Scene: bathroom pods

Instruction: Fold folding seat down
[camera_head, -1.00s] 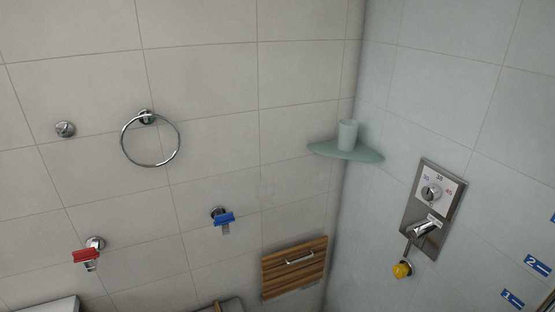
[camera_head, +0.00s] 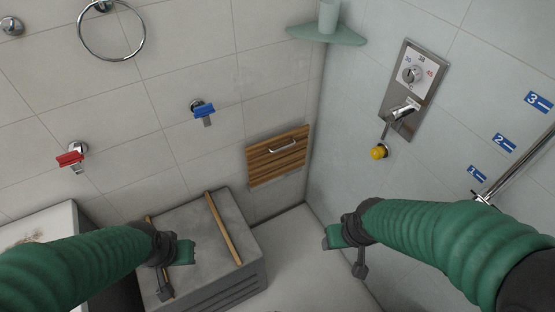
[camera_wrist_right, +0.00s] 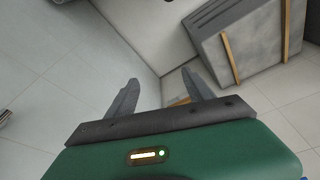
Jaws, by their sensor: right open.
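The folding seat (camera_head: 278,157) is a brown wooden slatted panel with a metal handle (camera_head: 283,147) near its top. In the head view it stands upright, folded up against the tiled wall. My right gripper (camera_head: 345,252) is in front of and to the lower right of the seat, apart from it. In the right wrist view, the right gripper (camera_wrist_right: 158,82) is open with its two dark fingers spread. A small wood-coloured piece shows low between them; I cannot tell what it is. My left gripper (camera_head: 178,270) is over the grey box at the lower left; its finger opening is unclear.
A grey box (camera_head: 232,220) with wooden strips stands left of and below the seat. A shower control (camera_head: 410,88) and yellow knob (camera_head: 379,152) are on the right wall. A corner shelf (camera_head: 326,34) is above the seat. The floor below the seat looks clear.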

